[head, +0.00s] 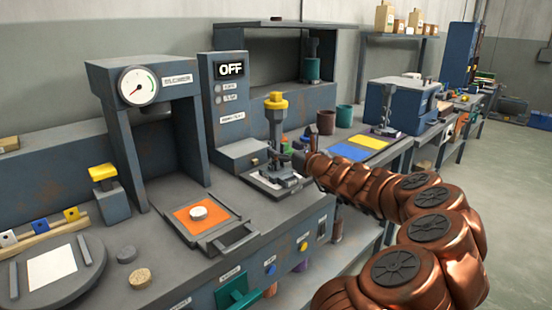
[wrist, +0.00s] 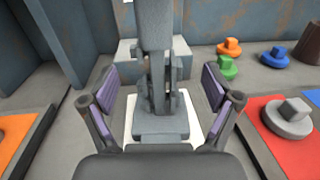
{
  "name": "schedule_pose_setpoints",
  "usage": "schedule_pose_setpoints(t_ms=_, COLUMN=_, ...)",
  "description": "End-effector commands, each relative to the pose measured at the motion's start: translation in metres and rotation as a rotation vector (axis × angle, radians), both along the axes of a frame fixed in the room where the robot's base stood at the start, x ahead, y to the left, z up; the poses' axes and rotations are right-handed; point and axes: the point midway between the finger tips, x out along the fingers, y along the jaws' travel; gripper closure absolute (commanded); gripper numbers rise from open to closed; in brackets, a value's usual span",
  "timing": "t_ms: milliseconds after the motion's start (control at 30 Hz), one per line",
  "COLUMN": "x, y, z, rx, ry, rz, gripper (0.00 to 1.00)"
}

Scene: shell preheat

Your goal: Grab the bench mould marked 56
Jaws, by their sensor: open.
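I cannot read the mark 56 in either view, so I cannot tell which piece is the bench mould. My gripper (wrist: 160,88) is open, its purple-padded fingers on either side of a grey upright fixture (wrist: 161,122) on a white plate. I see no clear contact. In the head view my gripper (head: 297,161) is at this fixture (head: 275,130), which has a yellow top, and its fingers are hard to make out. Small knobbed pieces, orange (wrist: 229,47), green (wrist: 226,68) and blue (wrist: 275,57), stand to the right. A grey knobbed piece (wrist: 288,118) sits on a red mat.
A press with a gauge (head: 139,85) and a panel reading OFF (head: 229,69) stand left of the fixture. A pale disc (head: 198,213) lies on an orange pad (head: 220,215). Blue (head: 349,152) and yellow (head: 370,142) mats lie to the right. Cups (head: 326,121) stand behind.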

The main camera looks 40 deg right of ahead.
Motion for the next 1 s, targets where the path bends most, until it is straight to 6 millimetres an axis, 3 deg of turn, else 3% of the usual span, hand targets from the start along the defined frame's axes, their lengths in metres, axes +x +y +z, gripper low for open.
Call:
schedule_pose_setpoints(t_ms=533, x=0.055, y=-0.002, z=-0.001, rx=-0.003, ry=0.002, rz=0.007, gripper=0.11)
schedule_pose_setpoints(t_ms=867, x=0.059, y=-0.003, z=0.0, rx=-0.001, ry=-0.001, rz=0.005, gripper=0.11)
schedule_pose_setpoints(t_ms=1000, x=0.059, y=-0.003, z=0.0, rx=-0.001, ry=0.0, rz=0.005, gripper=0.26)
